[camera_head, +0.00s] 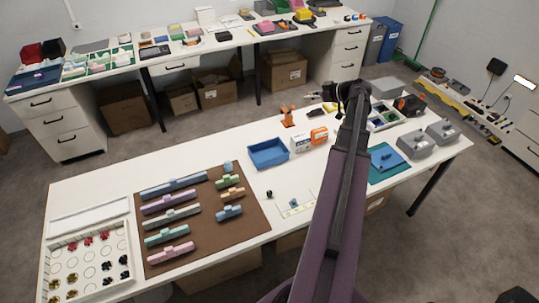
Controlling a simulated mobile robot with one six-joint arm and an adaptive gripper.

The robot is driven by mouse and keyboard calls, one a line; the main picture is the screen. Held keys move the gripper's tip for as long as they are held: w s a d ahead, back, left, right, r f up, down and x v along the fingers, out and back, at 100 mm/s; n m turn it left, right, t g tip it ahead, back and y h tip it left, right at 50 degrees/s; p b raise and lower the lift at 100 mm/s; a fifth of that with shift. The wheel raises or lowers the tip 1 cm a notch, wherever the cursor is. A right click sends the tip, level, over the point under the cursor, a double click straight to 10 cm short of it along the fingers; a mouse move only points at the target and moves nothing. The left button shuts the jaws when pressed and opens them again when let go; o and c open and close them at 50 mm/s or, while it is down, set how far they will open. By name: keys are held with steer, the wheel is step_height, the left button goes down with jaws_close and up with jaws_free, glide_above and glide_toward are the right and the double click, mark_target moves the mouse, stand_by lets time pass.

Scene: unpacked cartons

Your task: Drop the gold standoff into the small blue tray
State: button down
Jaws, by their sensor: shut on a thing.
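The small blue tray (268,153) stands on the near white table, left of my arm, and looks empty. My gripper (326,92) is at the far end of my purple and black arm, over the far edge of the table, behind and to the right of the tray. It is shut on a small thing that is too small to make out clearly. I take this as the gold standoff, but cannot confirm it. Small gold pieces (71,294) also lie in the white sorting tray (88,262) at the lower left.
White and orange boxes (309,139) and an orange stand (288,117) stand right of and behind the tray. A brown mat (195,256) with pastel blocks lies to its left. Grey cases (418,144) stand at the right. The table behind the mat is clear.

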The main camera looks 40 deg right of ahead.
steer(key=w+a+f+b, duration=0.2)
steer(key=w+f+b, duration=0.2)
steer(key=f+b, duration=0.5)
steer(key=w+a+f+n+y+b, duration=0.1)
steer(key=w+a+f+b, duration=0.1)
steer(key=w+f+b, duration=0.3)
steer(key=w+a+f+g+b, duration=0.1)
steer(key=w+f+b, duration=0.4)
steer(key=f+b, duration=0.8)
steer(key=shift+a+f+n+y, duration=0.4)
steer(key=shift+a, duration=0.45)
steer(key=shift+s, duration=0.1)
steer(key=shift+f+b, duration=2.95)
steer(key=shift+b, duration=0.15)
steer(key=c, duration=0.5)
jaws_free()
steer(key=shift+r, duration=0.2)
